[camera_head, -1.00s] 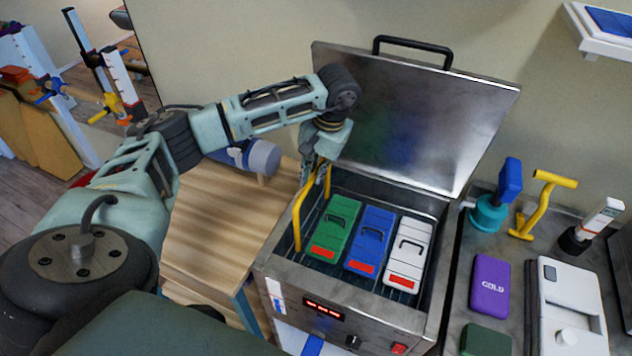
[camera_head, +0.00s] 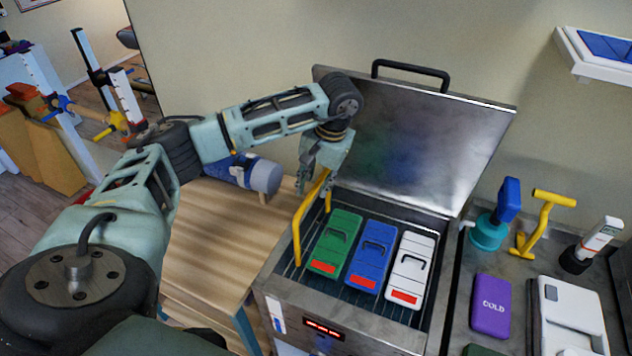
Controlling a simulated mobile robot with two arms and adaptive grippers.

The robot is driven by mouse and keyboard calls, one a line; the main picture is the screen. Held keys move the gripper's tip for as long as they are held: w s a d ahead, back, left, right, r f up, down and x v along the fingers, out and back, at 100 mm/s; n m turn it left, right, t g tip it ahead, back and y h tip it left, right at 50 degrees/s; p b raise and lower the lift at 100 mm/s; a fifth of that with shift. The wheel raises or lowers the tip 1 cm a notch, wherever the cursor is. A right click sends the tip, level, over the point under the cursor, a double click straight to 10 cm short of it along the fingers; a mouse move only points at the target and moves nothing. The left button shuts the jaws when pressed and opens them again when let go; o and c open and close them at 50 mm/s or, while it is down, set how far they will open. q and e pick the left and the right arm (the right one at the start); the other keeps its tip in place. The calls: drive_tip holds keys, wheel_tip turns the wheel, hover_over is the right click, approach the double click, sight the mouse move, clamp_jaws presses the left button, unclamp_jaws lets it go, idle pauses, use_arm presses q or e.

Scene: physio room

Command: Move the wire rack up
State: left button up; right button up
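The wire rack (camera_head: 377,300) sits in the open metal heating tank (camera_head: 262,288), close below its rim. It carries a green pack (camera_head: 335,243), a blue pack (camera_head: 371,256) and a white pack (camera_head: 408,270), each with a red label. A yellow handle (camera_head: 297,243) stands up at the rack's left side. My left gripper (camera_head: 316,188) points down at the top of this handle and appears shut on it; its fingertips are partly hidden against the bar. My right gripper is not in view.
The tank's hinged lid (camera_head: 420,140) stands open behind the rack. A wooden table (camera_head: 215,240) is to the left with a blue-white roll (camera_head: 255,175). To the right, the counter holds a purple cold pack (camera_head: 490,306), a teal-based device (camera_head: 489,232) and a yellow T-handle (camera_head: 545,220).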

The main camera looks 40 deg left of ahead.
use_arm(q)
drive_tip(key=shift+f, duration=0.1)
drive_tip(key=shift+r, duration=0.2)
wheel_tip(320, 180, up, 12)
drive_tip(key=d, duration=0.2)
drive_tip(key=shift+w+f, duration=0.25)
idle(0.4)
